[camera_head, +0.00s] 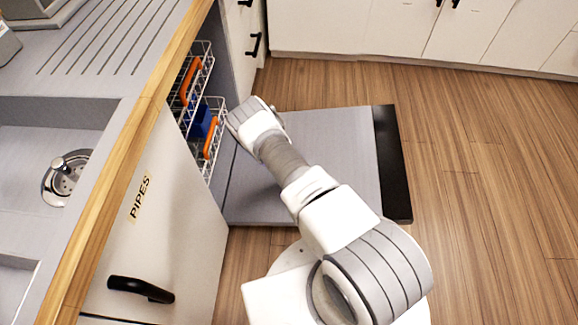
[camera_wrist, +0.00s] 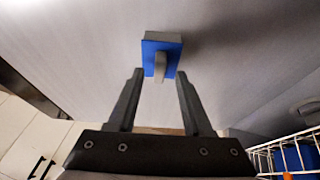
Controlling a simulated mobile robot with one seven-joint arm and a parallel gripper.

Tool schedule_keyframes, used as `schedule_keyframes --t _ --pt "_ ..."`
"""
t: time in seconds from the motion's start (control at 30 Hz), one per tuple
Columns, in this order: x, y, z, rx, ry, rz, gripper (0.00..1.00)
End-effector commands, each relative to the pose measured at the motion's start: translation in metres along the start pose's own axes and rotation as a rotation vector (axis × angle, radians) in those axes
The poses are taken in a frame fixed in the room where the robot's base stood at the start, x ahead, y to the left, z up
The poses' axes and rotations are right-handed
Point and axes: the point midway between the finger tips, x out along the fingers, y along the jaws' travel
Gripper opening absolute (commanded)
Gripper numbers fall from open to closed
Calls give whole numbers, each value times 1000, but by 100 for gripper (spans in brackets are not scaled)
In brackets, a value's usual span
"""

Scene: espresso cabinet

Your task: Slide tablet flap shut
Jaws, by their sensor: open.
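The tablet holder (camera_wrist: 148,52) shows in the wrist view as a small blue piece with a grey top edge, on the grey inner face of the open dishwasher door. A narrow grey tab, apparently the flap (camera_wrist: 160,66), sticks out from its middle. My gripper (camera_wrist: 159,75) is open, with one dark fingertip on each side of the tab's lower part. I cannot tell whether the fingers touch it. In the head view my arm reaches over the lowered door (camera_head: 335,150), and my fingers and the flap are hidden.
Wire racks (camera_head: 220,104) with orange and blue items stand inside the dishwasher at the door's left; a rack also shows at the wrist view's lower right (camera_wrist: 285,141). The sink counter (camera_head: 110,90) is at left. Wooden floor (camera_head: 480,180) is clear at right.

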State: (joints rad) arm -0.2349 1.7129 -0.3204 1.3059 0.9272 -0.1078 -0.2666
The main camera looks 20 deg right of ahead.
Motion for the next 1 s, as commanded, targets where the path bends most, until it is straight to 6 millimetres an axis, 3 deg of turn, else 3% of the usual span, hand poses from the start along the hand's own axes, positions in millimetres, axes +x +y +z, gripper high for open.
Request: schedule_keyframes --t 0.03,0.1,0.5,0.7,1.0 --pt "-18 1 -3 1 -1 -1 50" --pt "-36 1 -3 2 -2 -1 50" --pt "-124 0 -1 -1 -2 -1 50" --pt "-144 0 0 0 -1 -1 50" --pt "-147 0 1 0 -2 0 50"
